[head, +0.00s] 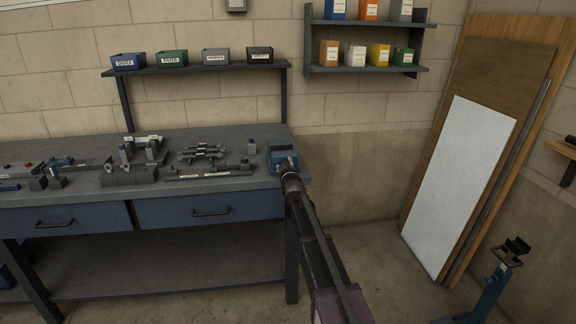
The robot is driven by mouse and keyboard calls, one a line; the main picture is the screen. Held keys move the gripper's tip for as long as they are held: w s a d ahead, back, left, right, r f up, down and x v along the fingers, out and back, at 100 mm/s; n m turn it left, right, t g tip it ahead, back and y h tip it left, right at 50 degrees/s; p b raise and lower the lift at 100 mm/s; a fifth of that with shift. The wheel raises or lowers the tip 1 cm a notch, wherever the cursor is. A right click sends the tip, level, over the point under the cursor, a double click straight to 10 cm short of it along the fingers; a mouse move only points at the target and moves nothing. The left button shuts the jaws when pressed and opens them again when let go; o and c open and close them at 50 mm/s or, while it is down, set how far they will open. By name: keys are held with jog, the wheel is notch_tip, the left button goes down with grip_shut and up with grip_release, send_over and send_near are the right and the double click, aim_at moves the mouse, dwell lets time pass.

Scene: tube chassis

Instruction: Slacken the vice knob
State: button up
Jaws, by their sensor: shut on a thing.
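The blue vice (279,151) is fixed at the right end of the workbench, near its front corner. My arm reaches up from the lower right, and my gripper (286,166) is at the front of the vice. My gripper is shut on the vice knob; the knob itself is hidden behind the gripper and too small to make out. How far the vice jaws stand apart cannot be told from here.
The grey workbench (225,184) carries several metal parts and tools left of the vice. Labelled bins stand on the shelf (200,70) above it. Boards (465,180) lean on the wall at the right, and a blue stand (490,292) is at lower right.

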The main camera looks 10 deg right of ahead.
jog(key=shift+w+d, duration=0.1)
jog(key=shift+w, duration=0.05)
jog(key=shift+f+n, duration=0.1)
jog(key=shift+n, duration=0.3)
dwell(0.4)
jog(key=o, duration=1.1)
jog(key=shift+f, duration=0.15)
jog(key=shift+o, duration=0.2)
jog(key=s, duration=1.2)
